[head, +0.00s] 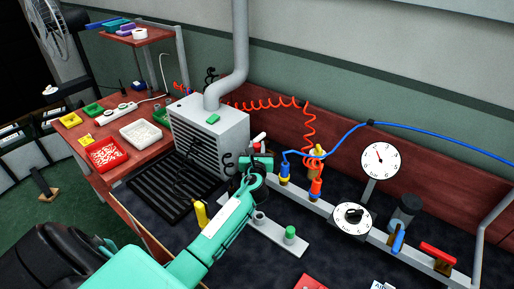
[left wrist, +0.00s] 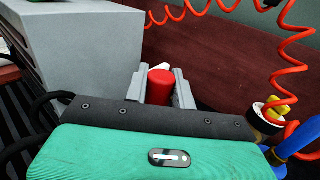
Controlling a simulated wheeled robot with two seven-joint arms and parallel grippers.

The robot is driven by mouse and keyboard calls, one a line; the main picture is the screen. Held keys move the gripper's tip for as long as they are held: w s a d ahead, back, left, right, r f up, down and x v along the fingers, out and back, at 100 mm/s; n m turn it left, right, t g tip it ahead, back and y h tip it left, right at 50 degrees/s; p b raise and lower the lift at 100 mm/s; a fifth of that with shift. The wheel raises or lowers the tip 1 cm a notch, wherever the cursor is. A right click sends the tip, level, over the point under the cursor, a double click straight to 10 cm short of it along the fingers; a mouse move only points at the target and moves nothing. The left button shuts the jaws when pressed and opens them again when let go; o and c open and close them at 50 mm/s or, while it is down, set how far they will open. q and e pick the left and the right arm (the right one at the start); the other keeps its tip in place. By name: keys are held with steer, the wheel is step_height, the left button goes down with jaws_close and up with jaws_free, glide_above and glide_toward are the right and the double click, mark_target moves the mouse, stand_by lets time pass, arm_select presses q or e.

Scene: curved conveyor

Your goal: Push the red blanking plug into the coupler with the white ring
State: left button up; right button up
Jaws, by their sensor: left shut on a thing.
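My left gripper (head: 258,144) reaches in over the bench, its grey fingers shut on the red blanking plug (left wrist: 159,86). The plug is a short red cylinder, seen between the fingers (left wrist: 160,84) in the left wrist view. Something white shows just behind it; I cannot tell whether it is part of the plug. A dark coupler with a white ring (left wrist: 267,112) stands to the right in the wrist view, apart from the plug, with a yellow piece beside or in it. In the head view, a yellow fitting (head: 318,150) stands behind the rail. My right gripper is out of view.
A grey vented box (head: 212,135) stands close left of the gripper. A rail (head: 300,194) carries blue and red hose fittings, a dial (head: 351,218) and a red-handled valve (head: 437,254). A gauge (head: 381,160) stands behind.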

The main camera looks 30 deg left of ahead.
arm_select(q)
steer(key=shift+p, duration=0.45)
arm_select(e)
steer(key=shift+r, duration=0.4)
arm_select(q)
steer(key=shift+f+b, duration=1.45)
steer(key=shift+f, duration=0.5)
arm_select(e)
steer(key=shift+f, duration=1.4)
arm_select(q)
steer(key=o, duration=1.1)
steer(key=b+v, duration=0.1)
steer(key=v, duration=1.2)
steer(key=shift+s+d, duration=0.25)
steer(key=shift+s, duration=0.05)
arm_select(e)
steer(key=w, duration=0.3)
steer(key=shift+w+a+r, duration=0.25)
arm_select(q)
steer(key=shift+f, duration=0.1)
